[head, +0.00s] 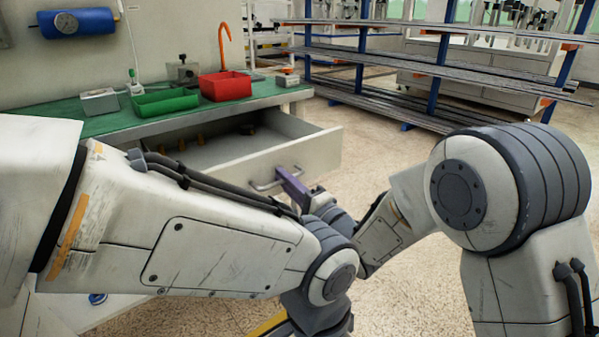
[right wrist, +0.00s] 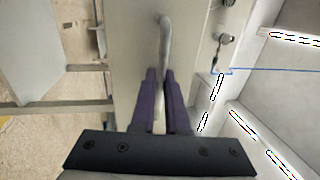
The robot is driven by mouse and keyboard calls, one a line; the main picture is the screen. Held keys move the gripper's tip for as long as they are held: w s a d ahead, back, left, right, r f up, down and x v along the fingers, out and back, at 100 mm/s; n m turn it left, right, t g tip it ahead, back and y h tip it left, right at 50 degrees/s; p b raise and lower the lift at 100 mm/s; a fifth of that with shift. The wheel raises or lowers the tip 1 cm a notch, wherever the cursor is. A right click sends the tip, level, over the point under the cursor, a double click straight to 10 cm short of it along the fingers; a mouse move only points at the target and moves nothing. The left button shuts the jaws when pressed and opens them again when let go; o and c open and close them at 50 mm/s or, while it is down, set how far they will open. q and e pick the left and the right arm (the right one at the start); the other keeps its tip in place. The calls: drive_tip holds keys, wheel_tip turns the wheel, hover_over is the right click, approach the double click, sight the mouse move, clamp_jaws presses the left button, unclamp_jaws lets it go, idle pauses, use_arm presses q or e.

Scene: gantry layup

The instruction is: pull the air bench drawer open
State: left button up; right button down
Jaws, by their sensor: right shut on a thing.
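The air bench drawer (head: 310,156) stands pulled out from under the green-topped bench (head: 130,118), and its inside shows in the head view. Its grey bar handle (head: 262,186) is on the drawer front; in the right wrist view the handle (right wrist: 165,38) runs down between the purple fingers. My right gripper (head: 292,188) is shut on this handle; its fingers also show in the right wrist view (right wrist: 161,103). The part of the handle between the fingertips is partly hidden. My left arm crosses the head view in front of the bench, and its gripper cannot be seen.
Small brass-coloured and dark items (head: 248,129) lie in the drawer. A red bin (head: 226,86), a green bin (head: 165,102) and a grey box (head: 100,102) stand on the bench. A rack (head: 420,68) stands behind. The speckled floor right of the drawer is clear.

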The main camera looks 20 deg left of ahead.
use_arm(q)
drive_tip(key=shift+d, duration=0.3)
use_arm(e)
drive_tip(key=shift+d, duration=0.35)
drive_tip(key=c, duration=1.2)
unclamp_jaws()
drive_tip(key=shift+s, duration=0.1)
use_arm(q)
drive_tip(key=shift+r+p, duration=0.75)
use_arm(e)
drive_tip(key=v, duration=1)
drive_tip(key=shift+d, duration=0.2)
drive_tip(key=shift+s, duration=0.15)
